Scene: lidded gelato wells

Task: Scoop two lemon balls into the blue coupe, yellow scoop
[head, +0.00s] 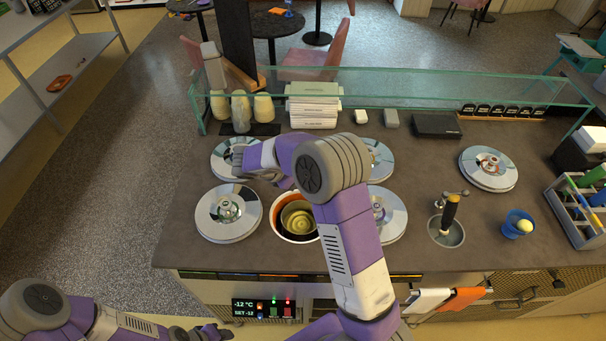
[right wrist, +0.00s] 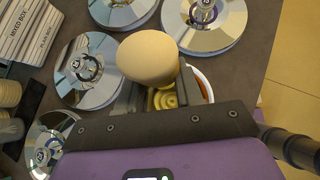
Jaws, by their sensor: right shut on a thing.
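The open lemon well (head: 300,222) shows ridged yellow gelato. It also shows in the right wrist view (right wrist: 164,98). The blue coupe (head: 514,217) stands at the right with one pale yellow lemon ball (head: 525,226) in it. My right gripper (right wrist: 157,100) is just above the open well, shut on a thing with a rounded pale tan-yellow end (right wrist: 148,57). It looks like the handle end of the yellow scoop; its lower part is hidden.
Shiny lids cover other wells, at front left (head: 228,212), front right (head: 388,218) and back left (head: 225,155). Another lid (head: 488,169) lies farther right. A tool caddy (head: 575,215) is at far right; a glass guard (head: 420,88) runs behind.

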